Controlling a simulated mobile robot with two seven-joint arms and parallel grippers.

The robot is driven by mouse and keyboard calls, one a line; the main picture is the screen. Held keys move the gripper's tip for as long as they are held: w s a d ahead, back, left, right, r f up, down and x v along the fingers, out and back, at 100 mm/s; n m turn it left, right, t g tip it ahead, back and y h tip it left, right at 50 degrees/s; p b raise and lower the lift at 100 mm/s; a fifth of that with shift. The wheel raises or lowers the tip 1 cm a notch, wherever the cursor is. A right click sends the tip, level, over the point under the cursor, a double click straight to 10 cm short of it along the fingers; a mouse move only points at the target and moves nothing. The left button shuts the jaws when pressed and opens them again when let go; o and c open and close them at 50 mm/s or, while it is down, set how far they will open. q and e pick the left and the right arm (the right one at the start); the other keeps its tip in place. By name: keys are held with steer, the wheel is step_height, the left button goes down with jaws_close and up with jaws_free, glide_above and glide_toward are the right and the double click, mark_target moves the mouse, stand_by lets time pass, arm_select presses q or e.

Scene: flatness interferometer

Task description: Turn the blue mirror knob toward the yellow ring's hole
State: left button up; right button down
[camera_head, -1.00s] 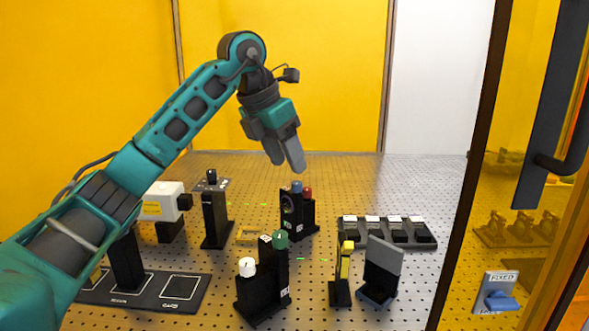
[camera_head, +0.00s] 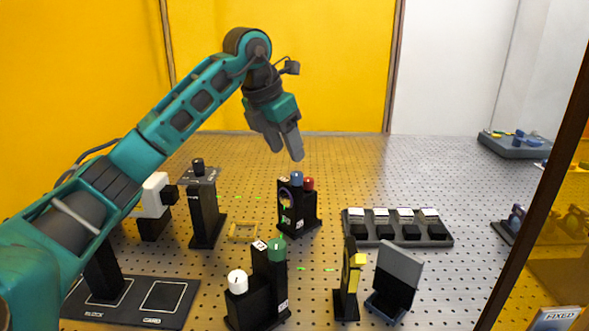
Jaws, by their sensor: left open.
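The blue mirror knob (camera_head: 297,178) tops a black mirror mount at the middle of the perforated table, beside a red knob (camera_head: 309,184). The mount's round mirror face (camera_head: 285,195) is turned to the left and front. A yellow part (camera_head: 357,262) sits on a black post at the front right; I cannot make out its hole. My left gripper (camera_head: 287,152) points down, open and empty, just above the blue knob in the picture. Its fingers appear apart from the knob. My right gripper is not in view.
A second mount with a white knob (camera_head: 238,281) and a green knob (camera_head: 277,249) stands in front. A tilted grey panel (camera_head: 398,269) stands right of the yellow part. A black tray (camera_head: 443,232) lies behind it. A black post (camera_head: 204,211) stands left.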

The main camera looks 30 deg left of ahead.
mark_target(296, 174)
arm_select(q)
steer(key=x, duration=0.7)
steer(key=shift+w, duration=0.1)
jaws_close()
stand_by(0.3)
